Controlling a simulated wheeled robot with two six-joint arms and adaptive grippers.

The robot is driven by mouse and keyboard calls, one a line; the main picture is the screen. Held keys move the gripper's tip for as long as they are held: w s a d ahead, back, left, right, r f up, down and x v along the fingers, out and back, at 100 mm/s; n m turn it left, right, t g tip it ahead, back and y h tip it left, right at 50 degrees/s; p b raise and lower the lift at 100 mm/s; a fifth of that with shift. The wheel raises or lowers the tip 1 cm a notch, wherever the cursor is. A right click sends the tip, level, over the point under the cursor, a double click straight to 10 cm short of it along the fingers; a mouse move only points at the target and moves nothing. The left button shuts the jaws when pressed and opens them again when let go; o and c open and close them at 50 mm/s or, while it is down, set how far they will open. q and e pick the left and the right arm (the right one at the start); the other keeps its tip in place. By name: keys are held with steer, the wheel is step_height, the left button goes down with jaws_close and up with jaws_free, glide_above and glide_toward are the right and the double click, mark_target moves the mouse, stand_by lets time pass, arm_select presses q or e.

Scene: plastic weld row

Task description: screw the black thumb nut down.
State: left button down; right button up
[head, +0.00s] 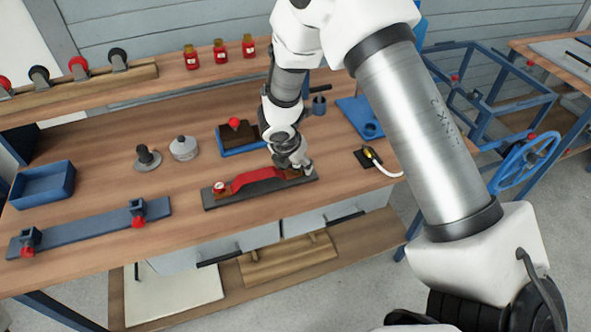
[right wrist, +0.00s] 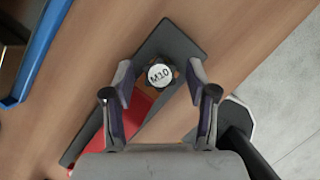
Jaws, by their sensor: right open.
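The black thumb nut (right wrist: 160,74) has a round white top marked "M10". It sits near one end of a dark grey plate (right wrist: 188,43), next to a red part (right wrist: 134,117). My right gripper (right wrist: 161,86) is open, with one finger on either side of the nut and a gap to each. The red part (head: 255,179) lies along the plate. My left gripper is not in view.
A red-and-white knob (head: 219,187) is at the plate's left end. A blue tray with a dark block (head: 238,136) stands behind. The bench front edge is close to the plate.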

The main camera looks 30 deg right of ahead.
steer(key=n+b, duration=0.1)
steer(key=n, duration=0.1)
steer(key=n+t+y+b, duration=0.1)
steer(key=n+b, duration=0.2)
steer(key=n, duration=0.1)
steer(key=shift+s+f+n+t+y, duration=0.15)
steer(key=shift+f+n+t+y, duration=0.15)
steer(key=shift+t+y, duration=0.1)
steer(key=n, duration=0.1)
steer(key=n+y, duration=0.1)
steer(key=shift+r+n, duration=0.3)
steer(key=shift+r, duration=0.05)
steer(key=n, duration=0.1)
steer(key=n+y+p, duration=0.1)
steer(key=shift+s+d+r+n+t+p, duration=0.1)
steer(key=shift+r+n+t+p, duration=0.2)
steer(key=shift+f+n, duration=0.15)
steer(key=shift+n, duration=0.35)
steer(key=shift+d+f+y, duration=0.1)
steer(key=shift+f+y, duration=0.05)
steer(key=shift+y, duration=0.15)
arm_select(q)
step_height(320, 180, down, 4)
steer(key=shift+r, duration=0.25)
arm_select(e)
steer(key=shift+a, duration=0.2)
steer(key=shift+d, duration=0.2)
